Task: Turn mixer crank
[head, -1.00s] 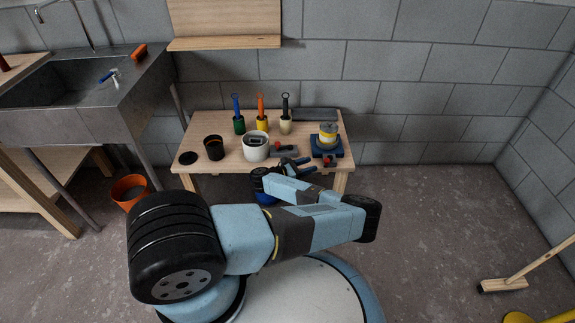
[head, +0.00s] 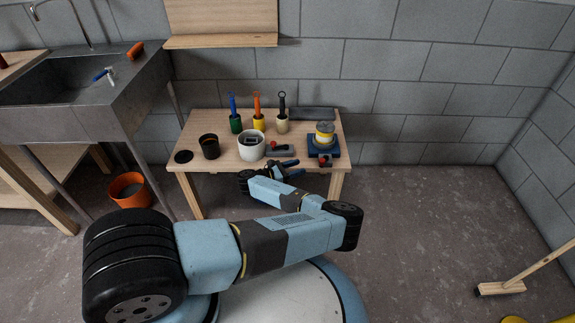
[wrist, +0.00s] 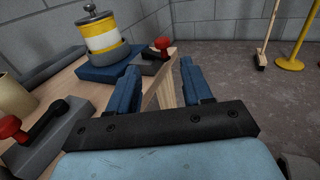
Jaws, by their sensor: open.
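A can with yellow and white bands (head: 325,132) stands on a blue base (head: 322,149) at the table's right end. A crank with a red knob (head: 325,159) sits at the base's front; the knob also shows in the wrist view (wrist: 162,43). A grey block (head: 281,151) with a black lever and red knob (head: 277,145) lies left of it, beside a white pot (head: 250,145). My gripper (head: 293,169) is open and empty at the table's front edge. In the wrist view my gripper (wrist: 159,68) has its fingers apart, near the blue base, touching neither knob.
Brushes in green, yellow and cream cups (head: 258,122) stand at the table's back. A black cup (head: 209,146) stands at the left. A sink (head: 80,90) and orange bucket (head: 128,190) are farther left.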

